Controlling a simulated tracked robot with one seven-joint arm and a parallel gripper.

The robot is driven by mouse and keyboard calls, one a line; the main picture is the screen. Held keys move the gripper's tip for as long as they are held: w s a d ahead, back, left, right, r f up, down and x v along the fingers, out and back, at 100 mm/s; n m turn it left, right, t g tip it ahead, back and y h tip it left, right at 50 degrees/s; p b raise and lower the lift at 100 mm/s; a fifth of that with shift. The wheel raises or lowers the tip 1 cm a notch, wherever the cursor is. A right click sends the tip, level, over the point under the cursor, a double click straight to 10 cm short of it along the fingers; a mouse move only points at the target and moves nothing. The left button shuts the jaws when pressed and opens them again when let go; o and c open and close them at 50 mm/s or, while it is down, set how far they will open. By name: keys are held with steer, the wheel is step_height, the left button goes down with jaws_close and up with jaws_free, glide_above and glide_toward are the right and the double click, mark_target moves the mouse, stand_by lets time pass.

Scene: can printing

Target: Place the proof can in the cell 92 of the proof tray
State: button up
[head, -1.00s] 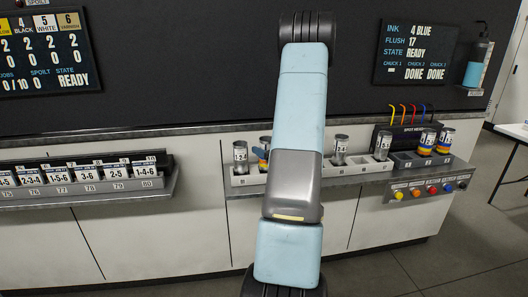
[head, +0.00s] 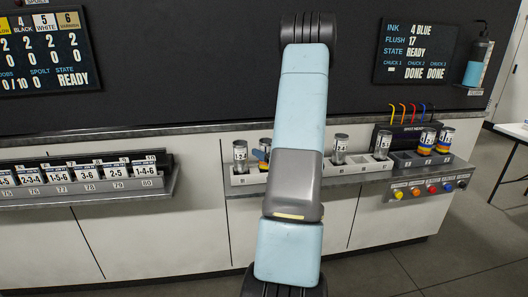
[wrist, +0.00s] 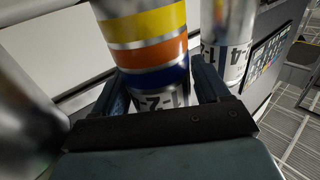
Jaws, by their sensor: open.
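In the wrist view a can (wrist: 148,45) with yellow, orange and dark blue bands stands between the fingers of my gripper (wrist: 163,88). The fingers are apart, one on each side of it; I cannot tell whether they touch it. Its lower label is partly hidden by the gripper. In the head view my arm covers most of the gripper. A can (head: 265,143) shows partly beside the arm, with a small blue part in front of it. I cannot tell which can is the proof can. Cell 92 is not readable in any view.
In the head view a grey can (head: 240,152) stands left of my arm, and more cans (head: 340,147) stand right of it. Two banded cans (head: 444,139) stand at the right end. A numbered rack (head: 85,186) at left holds labelled items. A second can (wrist: 229,45) is close in the wrist view.

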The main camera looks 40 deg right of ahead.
steer(key=s+d, duration=0.1)
steer(key=s, duration=1)
steer(key=shift+s, duration=0.2)
